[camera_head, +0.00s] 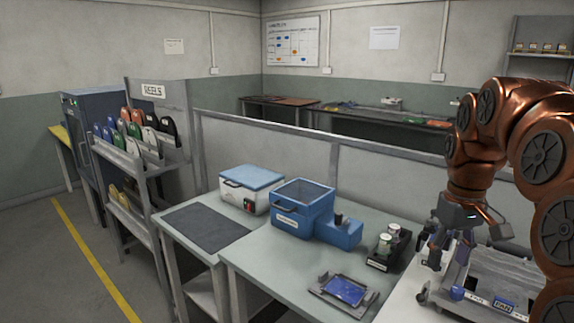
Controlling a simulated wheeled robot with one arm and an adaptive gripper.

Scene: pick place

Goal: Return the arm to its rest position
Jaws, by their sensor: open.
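My gripper (438,262) hangs at the lower right, below my copper arm. Its fingers point down and look open, with nothing seen between them. It is over or just in front of a grey metal fixture (513,268) on a white surface. How high it is above that surface is hard to tell. My arm is bent and fills the right edge, hiding part of the fixture and the wall behind.
A blue bin (300,207), a white box with a blue lid (251,187), a black holder (392,249) with white-topped jars and a blue board in a grey frame (344,290) stand on the tables. A grey partition (285,152) runs behind. A reel rack (150,150) stands left.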

